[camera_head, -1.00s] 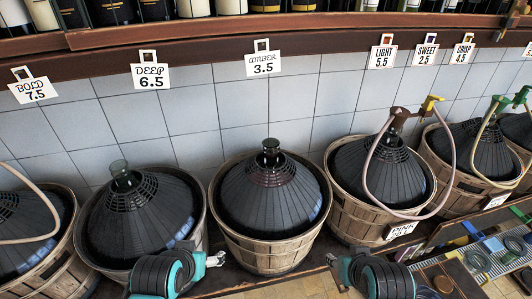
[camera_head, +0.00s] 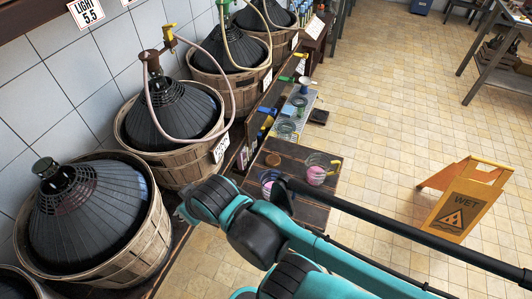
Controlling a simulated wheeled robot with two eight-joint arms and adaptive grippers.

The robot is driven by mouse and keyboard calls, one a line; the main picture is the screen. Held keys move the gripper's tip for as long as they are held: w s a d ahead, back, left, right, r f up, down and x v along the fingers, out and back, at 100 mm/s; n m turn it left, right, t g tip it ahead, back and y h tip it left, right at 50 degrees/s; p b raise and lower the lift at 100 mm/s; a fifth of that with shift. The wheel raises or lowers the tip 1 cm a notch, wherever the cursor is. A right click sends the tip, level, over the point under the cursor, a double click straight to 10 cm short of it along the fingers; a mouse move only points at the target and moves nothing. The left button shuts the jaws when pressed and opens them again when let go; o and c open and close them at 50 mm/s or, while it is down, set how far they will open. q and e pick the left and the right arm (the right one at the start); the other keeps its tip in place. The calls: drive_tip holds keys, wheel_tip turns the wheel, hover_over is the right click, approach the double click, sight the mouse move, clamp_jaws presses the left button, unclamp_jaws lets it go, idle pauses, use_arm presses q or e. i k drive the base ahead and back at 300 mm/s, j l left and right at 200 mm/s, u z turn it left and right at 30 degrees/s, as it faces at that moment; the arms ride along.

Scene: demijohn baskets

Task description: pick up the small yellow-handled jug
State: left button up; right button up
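A small clear glass jug (camera_head: 316,172) with pink liquid and a yellow handle stands upright on a low dark wooden table (camera_head: 312,214). Its handle points to the right. A second glass vessel (camera_head: 268,181) with pink contents stands to its left, partly hidden behind my arm; its handle cannot be made out. One of my teal and black arms crosses the lower middle, in front of the table's near part. A long black bar runs from beside the vessels to the right edge. I see no gripper fingers, and nothing visibly holds the yellow-handled jug.
Large dark demijohns in wooden baskets (camera_head: 152,243) line the tiled wall at left. Behind the jug are a light tray (camera_head: 305,103) with glassware and colored handles. A yellow wet-floor sign (camera_head: 459,200) stands at right. The tiled floor between is clear.

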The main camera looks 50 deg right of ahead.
sight(318, 165)
drive_tip(key=z, duration=2.45)
drive_tip(key=j+z, duration=0.3)
drive_tip(key=j, duration=0.15)
drive_tip(key=j+z, duration=0.35)
drive_tip(key=j, duration=0.15)
